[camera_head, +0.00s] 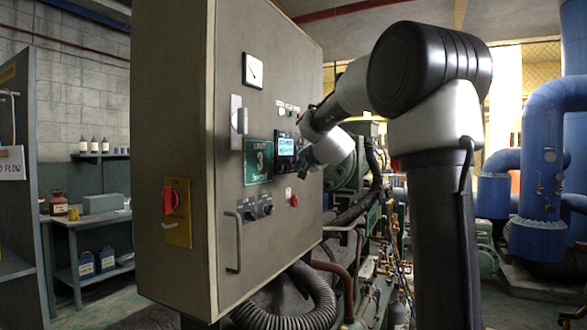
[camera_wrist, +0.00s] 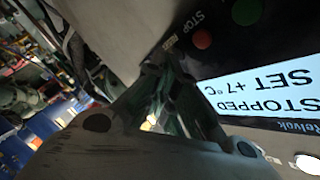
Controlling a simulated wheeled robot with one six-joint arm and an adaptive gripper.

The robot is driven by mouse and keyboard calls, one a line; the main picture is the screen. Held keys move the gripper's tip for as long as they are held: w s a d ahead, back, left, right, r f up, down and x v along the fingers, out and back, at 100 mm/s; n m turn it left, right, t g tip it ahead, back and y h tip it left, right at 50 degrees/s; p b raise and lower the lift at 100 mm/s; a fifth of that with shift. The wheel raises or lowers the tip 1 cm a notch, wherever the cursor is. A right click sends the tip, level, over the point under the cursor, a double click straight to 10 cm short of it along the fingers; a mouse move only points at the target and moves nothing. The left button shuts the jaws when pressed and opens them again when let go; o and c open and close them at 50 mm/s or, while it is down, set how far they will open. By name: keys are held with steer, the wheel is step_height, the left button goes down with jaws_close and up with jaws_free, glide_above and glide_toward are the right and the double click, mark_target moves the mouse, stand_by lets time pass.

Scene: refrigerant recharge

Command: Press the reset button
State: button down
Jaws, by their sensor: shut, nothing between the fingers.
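The grey control cabinet (camera_head: 270,65) carries a dark panel with a lit display (camera_head: 286,147). In the wrist view the display (camera_wrist: 270,95) appears turned over and reads "STOPPED SET +7°C". No reset label is legible. Contact cannot be told.
A red knob (camera_head: 293,201) sits below the panel, with black switches (camera_head: 258,209) to its left. A handle (camera_head: 235,242) projects lower down. A red rotary switch (camera_head: 172,199) is on the cabinet side. Pipes and machinery stand behind my arm.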

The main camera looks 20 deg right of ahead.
steer(key=shift+s+d, duration=0.45)
steer(key=shift+s, duration=0.1)
steer(key=s+d, duration=0.1)
steer(key=s, duration=0.1)
steer(key=s+d, duration=0.2)
stand_by(0.5)
stand_by(0.6)
steer(key=s+a+f+n+g+y, duration=0.2)
steer(key=s+a+f+n+g, duration=0.25)
steer(key=s+f, duration=0.55)
steer(key=s+a+f+n+g+y, duration=0.25)
steer(key=s+a+f+g, duration=0.25)
steer(key=s+f, duration=0.55)
steer(key=s+a+f+n+g+h, duration=0.1)
steer(key=s+n, duration=0.2)
steer(key=s, duration=0.6)
steer(key=s+a+f+n+h, duration=0.1)
steer(key=s+n+h, duration=0.1)
steer(key=s, duration=0.7)
steer(key=shift+s+n+g, duration=0.2)
steer(key=shift+n+g, duration=0.15)
steer(key=shift+n, duration=0.05)
